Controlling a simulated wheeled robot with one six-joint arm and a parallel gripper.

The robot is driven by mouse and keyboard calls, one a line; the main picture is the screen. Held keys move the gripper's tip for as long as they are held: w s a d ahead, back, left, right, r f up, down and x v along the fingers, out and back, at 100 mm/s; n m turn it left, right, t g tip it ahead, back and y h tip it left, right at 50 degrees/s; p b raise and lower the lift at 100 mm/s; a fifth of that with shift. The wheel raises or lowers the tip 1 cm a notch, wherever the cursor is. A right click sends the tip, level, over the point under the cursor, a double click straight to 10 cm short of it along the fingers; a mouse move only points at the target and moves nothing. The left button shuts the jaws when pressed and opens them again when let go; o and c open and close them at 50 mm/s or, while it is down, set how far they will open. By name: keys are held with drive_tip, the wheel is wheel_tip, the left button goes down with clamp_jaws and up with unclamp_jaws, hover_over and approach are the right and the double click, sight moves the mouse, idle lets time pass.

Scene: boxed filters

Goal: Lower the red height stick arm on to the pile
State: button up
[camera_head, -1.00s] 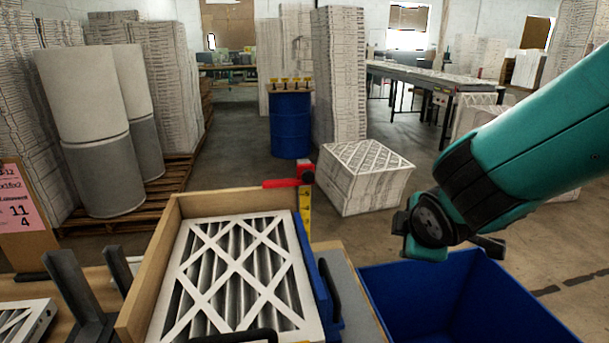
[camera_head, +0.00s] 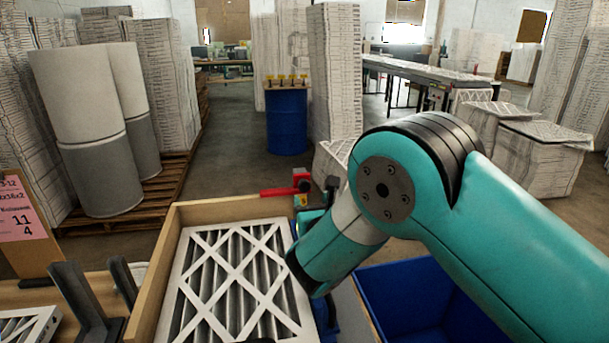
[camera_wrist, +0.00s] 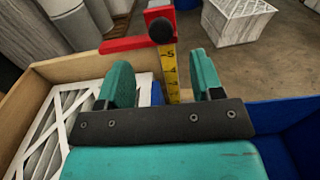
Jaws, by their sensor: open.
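The red height stick arm (camera_head: 278,192) juts left from a red slider with a black knob, over the far edge of the wooden box (camera_head: 228,211). In the wrist view the red arm (camera_wrist: 122,44) and the yellow scale (camera_wrist: 170,70) show beyond my gripper (camera_wrist: 160,75). My gripper is open, its two teal fingers apart with the scale and black knob seen between them, nothing held. In the head view my arm mostly hides my gripper. The pile's top white-framed filter (camera_head: 236,285) lies below the red arm's level; the gap is hard to judge.
A blue bin (camera_head: 400,300) stands right of the box, partly behind my arm. Dark upright brackets (camera_head: 85,300) and another filter (camera_head: 28,328) are at the left. A pink sign (camera_head: 18,215) stands behind them. Floor beyond the box is open.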

sight(305, 186)
drive_tip(key=p+x, duration=0.3)
drive_tip(key=x, duration=0.6)
drive_tip(key=shift+f, duration=0.1)
clamp_jaws()
wheel_tip(305, 186, down, 5)
drive_tip(key=b, duration=0.4)
drive_tip(key=shift+r, duration=0.3)
unclamp_jaws()
drive_tip(key=shift+r, duration=0.1)
